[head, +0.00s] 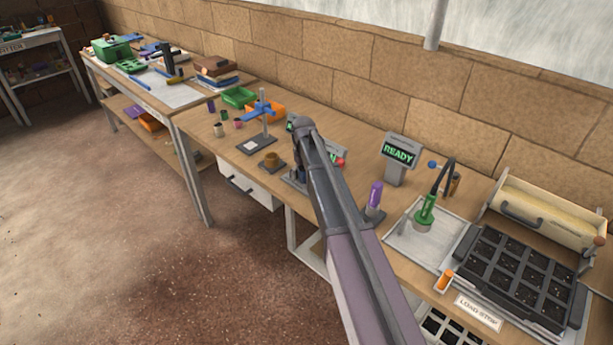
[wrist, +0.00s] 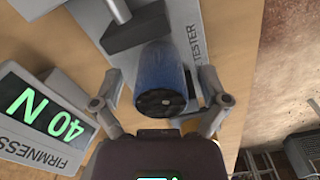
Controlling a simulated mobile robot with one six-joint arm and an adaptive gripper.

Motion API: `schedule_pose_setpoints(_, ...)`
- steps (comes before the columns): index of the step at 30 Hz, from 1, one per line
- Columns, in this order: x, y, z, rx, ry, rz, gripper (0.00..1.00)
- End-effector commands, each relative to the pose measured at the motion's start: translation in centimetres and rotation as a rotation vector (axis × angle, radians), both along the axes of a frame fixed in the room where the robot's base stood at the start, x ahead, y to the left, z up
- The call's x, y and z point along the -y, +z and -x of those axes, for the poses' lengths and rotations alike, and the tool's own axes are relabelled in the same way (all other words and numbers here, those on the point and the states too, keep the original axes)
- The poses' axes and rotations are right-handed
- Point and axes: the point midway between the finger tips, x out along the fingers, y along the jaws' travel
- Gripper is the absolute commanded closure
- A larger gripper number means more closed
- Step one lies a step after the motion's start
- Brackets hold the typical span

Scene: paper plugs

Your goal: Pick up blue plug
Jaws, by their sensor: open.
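My gripper (wrist: 160,88) is open, with one finger on each side of the plug. Gaps show between the fingers and the plug, so it is not gripped. In the head view my arm hides the plug, and my gripper (head: 298,172) shows only in part beside the tester.
The firmness display (wrist: 40,115) reads 40 N, close to my left finger in the wrist view. In the head view, a purple plug (head: 376,194), a READY display (head: 399,153) and a black cell tray (head: 520,270) stand right of my arm. A clamp stand (head: 263,120) stands left.

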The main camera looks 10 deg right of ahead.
Motion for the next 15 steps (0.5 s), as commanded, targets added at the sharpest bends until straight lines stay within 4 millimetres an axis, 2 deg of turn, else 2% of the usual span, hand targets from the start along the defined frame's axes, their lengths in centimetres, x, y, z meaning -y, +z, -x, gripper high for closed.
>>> schedule_pose_setpoints(11, -0.05, 0.02, 0.00, 0.000, 0.001, 0.000, 0.06)
schedule_pose_setpoints(12, -0.05, 0.02, 0.00, 0.000, 0.001, 0.000, 0.09)
schedule_pose_setpoints(15, -0.06, 0.02, 0.00, 0.000, 0.001, 0.000, 0.38)
